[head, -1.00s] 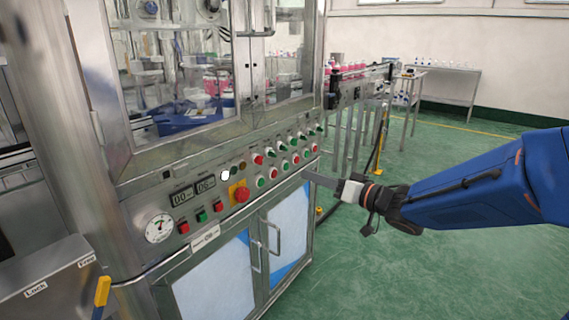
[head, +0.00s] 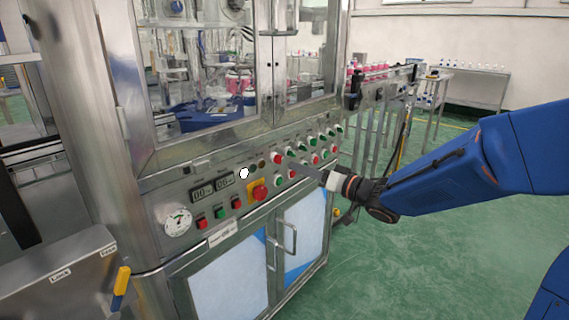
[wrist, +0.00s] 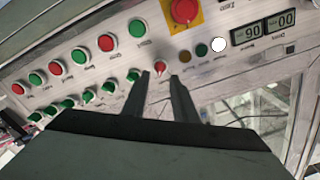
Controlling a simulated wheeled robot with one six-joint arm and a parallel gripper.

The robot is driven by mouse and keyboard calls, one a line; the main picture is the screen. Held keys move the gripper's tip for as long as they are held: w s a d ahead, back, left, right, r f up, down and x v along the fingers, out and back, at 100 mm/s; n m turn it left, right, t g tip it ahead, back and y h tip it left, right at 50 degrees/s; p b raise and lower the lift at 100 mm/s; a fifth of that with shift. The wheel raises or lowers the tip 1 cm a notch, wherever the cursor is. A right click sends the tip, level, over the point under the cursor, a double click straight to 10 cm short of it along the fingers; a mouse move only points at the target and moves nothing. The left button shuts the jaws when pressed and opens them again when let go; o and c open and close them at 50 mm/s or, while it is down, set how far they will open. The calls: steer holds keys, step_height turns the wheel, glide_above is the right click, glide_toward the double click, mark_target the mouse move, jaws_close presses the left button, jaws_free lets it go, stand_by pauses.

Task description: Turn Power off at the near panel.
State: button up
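The near panel (head: 230,205) is a steel strip of controls below the machine's glass doors. A red selector knob (head: 277,158) sits at the left end of a row of green selector knobs (head: 302,147). The red knob also shows in the wrist view (wrist: 161,68), seen between the two fingertips. My gripper (wrist: 160,76) is open, its dark fingers pointing at the panel with a gap on each side of the knob. Whether the fingertips reach around it or stop short is unclear. In the head view my gripper (head: 294,161) is close to the panel face. The labels are too small to read.
A red emergency stop (head: 258,191) on a yellow plate, two displays (head: 213,187) and a lit white lamp (head: 244,173) are close by. Red and green push buttons (wrist: 105,42) line the row beside the selectors. Green floor (head: 400,270) is open at right.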

mark_target(281, 161)
steer(key=x, duration=0.7)
jaws_close()
